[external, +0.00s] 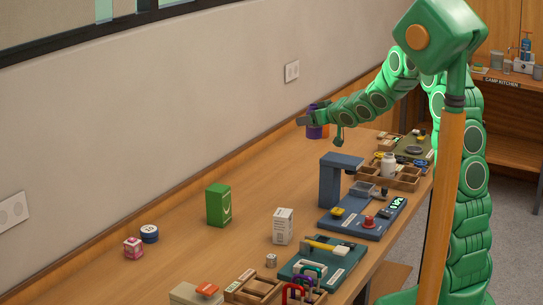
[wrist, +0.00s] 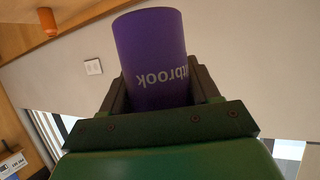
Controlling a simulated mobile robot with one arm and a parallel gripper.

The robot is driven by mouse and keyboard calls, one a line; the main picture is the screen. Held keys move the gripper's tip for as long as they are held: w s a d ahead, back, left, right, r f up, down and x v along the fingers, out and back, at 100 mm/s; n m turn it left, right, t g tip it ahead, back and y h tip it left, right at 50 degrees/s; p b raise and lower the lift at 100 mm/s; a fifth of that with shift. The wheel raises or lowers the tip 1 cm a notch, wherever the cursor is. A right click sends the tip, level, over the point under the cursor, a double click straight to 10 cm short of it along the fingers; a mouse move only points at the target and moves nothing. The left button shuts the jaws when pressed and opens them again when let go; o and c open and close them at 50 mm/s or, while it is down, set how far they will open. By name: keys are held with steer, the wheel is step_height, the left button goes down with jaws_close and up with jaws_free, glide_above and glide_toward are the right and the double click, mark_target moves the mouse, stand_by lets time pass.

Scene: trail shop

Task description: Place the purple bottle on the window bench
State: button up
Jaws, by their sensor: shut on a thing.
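The purple bottle (wrist: 152,55) has pale lettering that reads upside down in the wrist view. My gripper (wrist: 160,95) is shut on it, with a dark finger on each side. In the external view my gripper (external: 307,120) holds the bottle (external: 315,132) near the wall, at the far part of the long wooden bench (external: 185,252) below the window. The fingers and arm hide part of the bottle. I cannot tell whether its base touches the bench.
An orange bottle-like thing (wrist: 47,22) stands near the purple bottle. A blue stand (external: 335,182), wooden tray (external: 405,180), green box (external: 218,205), white box (external: 283,226) and several small things occupy the bench. Bare wood shows along the wall between the green box and my gripper.

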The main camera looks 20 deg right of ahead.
steer(key=s+a+n+g+y, duration=0.25)
steer(key=s+a, duration=0.45)
steer(key=a, duration=0.4)
steer(key=s+a+n+g+y, duration=0.2)
steer(key=s+a+n+g, duration=0.3)
steer(key=a, duration=0.6)
steer(key=s+a+n+y, duration=0.2)
steer(key=s+a+y, duration=0.1)
steer(key=s+a, duration=0.6)
steer(key=s+a+f+n+g, duration=0.1)
steer(key=s+a+n+g, duration=0.25)
steer(key=s+a, duration=0.45)
steer(key=s+a+f+n+g, duration=0.2)
steer(key=s+a+g, duration=0.2)
steer(key=s, duration=0.8)
steer(key=shift+f, duration=9.45)
steer(key=shift+f, duration=0.1)
steer(key=o, duration=1.2)
